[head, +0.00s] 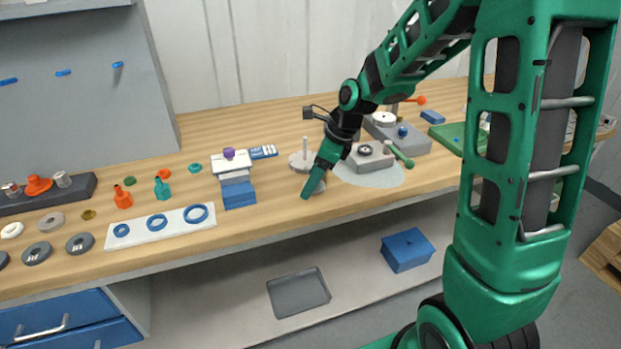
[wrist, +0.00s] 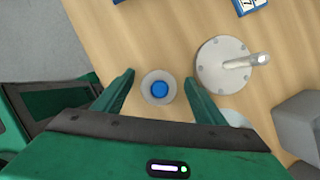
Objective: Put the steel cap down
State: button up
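A small round grey piece with a blue centre, which looks like the steel cap (wrist: 146,80), is between my fingers in the wrist view. In the head view a bit of its grey side (head: 319,187) shows beside my green finger; the rest is hidden. My gripper (head: 310,189) points down near the front edge of the wooden bench. In the wrist view my gripper (wrist: 159,82) is open, with a visible gap on both sides of the grey piece. The piece appears to stand on the bench top, though its underside is hidden.
A round steel plate with an upright rod (head: 301,162) stands close by; it also shows in the wrist view (wrist: 213,75). A white strip with blue rings (head: 180,230) lies farther left.

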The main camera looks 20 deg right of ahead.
jog(key=shift+r, duration=0.1)
jog(key=v, duration=1.2)
jog(key=shift+s+d, duration=0.1)
jog(key=shift+d, duration=0.05)
jog(key=s+d+f+n+g+h, duration=0.1)
jog(key=s+d+n, duration=0.3)
jog(key=s, duration=0.5)
jog(key=s+d+f+n+h, duration=0.1)
jog(key=s+d+n, duration=0.4)
jog(key=s+n, duration=0.3)
jog(key=s+d+f+n+g+h, duration=0.1)
jog(key=s+d+n, duration=0.3)
jog(key=s, duration=0.8)
jog(key=shift+d+f+n+g, duration=0.15)
jog(key=shift+f+n+g, duration=0.25)
jog(key=shift+n, duration=0.8)
jog(key=shift+w, duration=0.1)
jog(key=shift+w+f+h, duration=0.3)
jog(key=shift+w, duration=0.3)
